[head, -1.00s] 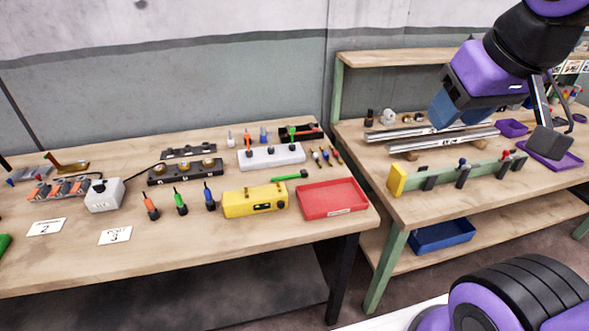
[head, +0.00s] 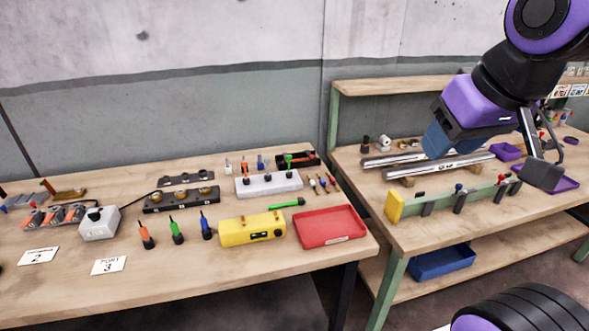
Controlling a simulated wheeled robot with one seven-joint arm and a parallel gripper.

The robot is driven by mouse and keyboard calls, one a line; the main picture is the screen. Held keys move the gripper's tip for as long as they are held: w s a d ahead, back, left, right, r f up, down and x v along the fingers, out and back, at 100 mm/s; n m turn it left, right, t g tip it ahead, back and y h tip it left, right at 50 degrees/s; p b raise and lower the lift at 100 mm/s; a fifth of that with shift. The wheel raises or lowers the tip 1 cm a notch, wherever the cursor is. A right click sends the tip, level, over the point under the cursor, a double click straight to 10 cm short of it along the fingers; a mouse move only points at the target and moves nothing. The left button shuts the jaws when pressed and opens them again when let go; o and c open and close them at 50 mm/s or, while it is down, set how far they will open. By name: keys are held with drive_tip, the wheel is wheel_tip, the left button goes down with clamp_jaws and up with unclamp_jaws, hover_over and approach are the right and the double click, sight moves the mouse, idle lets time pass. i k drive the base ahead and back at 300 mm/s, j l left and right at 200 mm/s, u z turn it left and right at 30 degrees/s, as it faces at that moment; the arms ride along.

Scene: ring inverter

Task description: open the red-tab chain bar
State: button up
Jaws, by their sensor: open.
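My gripper (head: 494,158) is open, with its blue and dark grey jaws wide apart. Two long silver bars (head: 388,161) lie side by side on the bench, partly hidden behind the blue jaw. In front of them stands a green rail (head: 415,205) with a yellow end block (head: 394,206), dark clips, and small red and blue knobs. I cannot make out a red tab on the silver bars, nor tell which piece is the red-tab chain bar.
Purple trays (head: 505,151) lie near the gripper. A blue bin (head: 440,262) is on the lower shelf. The left bench holds a red tray (head: 330,239), a yellow box (head: 252,231) and a white block (head: 268,185). The right bench's front strip is clear.

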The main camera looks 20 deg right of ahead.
sight(312, 157)
drive_tip(key=i+l, duration=0.25)
drive_tip(key=i, duration=0.2)
drive_tip(key=i+l, duration=0.25)
drive_tip(key=i, duration=0.15)
